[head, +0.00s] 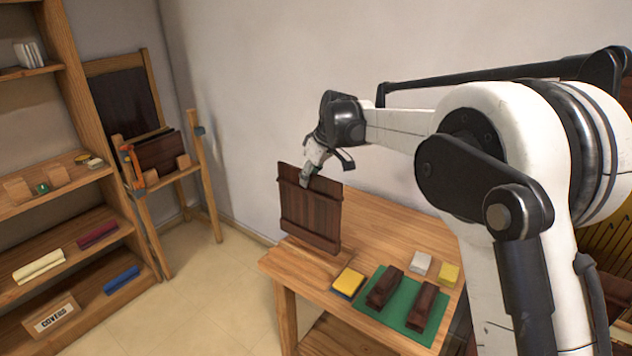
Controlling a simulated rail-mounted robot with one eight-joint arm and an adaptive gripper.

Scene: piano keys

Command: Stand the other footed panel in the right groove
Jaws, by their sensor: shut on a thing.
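A dark brown wooden panel (311,212) with raised strips across its top and bottom stands upright over the left end of the wooden table (300,262). My gripper (306,177) is shut on the panel's upper edge. I cannot tell whether the panel's lower edge touches the tabletop. Two dark brown blocks (384,287) (422,305) lie side by side on a green mat (398,318) at the table's front. Another dark panel (160,153) leans on a wooden easel-like stand at the left. No groove can be made out clearly.
Yellow pads (349,282) (448,273) and a pale block (420,263) lie around the mat. A wooden shelf unit (85,110) with colored bars stands at the far left. Open floor (215,285) separates it from the table. The wall is close behind the panel.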

